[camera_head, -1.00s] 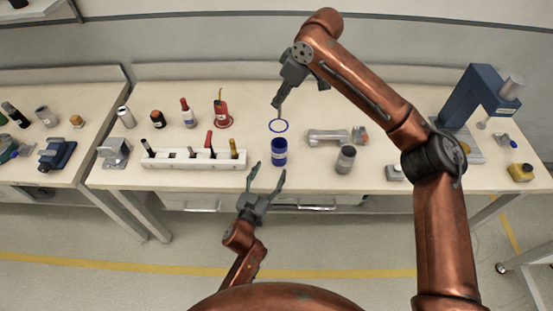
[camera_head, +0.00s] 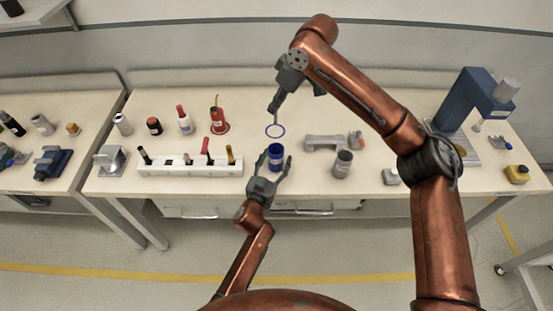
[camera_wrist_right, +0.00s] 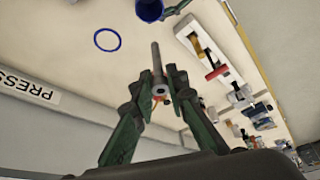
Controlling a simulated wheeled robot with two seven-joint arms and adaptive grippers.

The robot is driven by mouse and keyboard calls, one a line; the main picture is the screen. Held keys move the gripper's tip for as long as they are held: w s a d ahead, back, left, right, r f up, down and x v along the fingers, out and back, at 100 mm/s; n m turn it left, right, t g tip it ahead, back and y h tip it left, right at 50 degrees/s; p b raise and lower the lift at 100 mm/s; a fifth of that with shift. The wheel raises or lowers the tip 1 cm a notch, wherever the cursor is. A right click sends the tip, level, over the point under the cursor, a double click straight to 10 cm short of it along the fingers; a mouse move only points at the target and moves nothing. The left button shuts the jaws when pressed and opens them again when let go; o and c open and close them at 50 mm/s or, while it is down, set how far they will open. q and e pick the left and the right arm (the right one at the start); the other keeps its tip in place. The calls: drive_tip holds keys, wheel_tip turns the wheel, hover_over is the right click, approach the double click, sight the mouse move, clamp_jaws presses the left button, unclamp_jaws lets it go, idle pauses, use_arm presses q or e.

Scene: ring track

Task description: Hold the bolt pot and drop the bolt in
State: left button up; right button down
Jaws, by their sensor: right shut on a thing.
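The bolt pot (camera_head: 276,159) is a blue cup standing upright near the front edge of the table; part of it also shows at the top of the right wrist view (camera_wrist_right: 149,9). My left gripper (camera_head: 273,163) is open, with its fingers spread either side of the pot's near part. Contact cannot be told. My right gripper (camera_head: 274,109) is shut on the bolt, a thin grey rod with a thicker holed end, clear in the right wrist view (camera_wrist_right: 156,62). It hangs behind the pot, near a blue ring mark (camera_head: 275,131) on the table.
A white rack (camera_head: 190,162) with several tools stands left of the pot. A grey wrench-like part (camera_head: 323,143) and a grey cylinder (camera_head: 342,164) are to the right. A red oil can (camera_head: 218,122) stands behind the rack. A blue press (camera_head: 470,100) stands far right.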

use_arm(q)
drive_tip(key=c, duration=1.1)
idle(0.4)
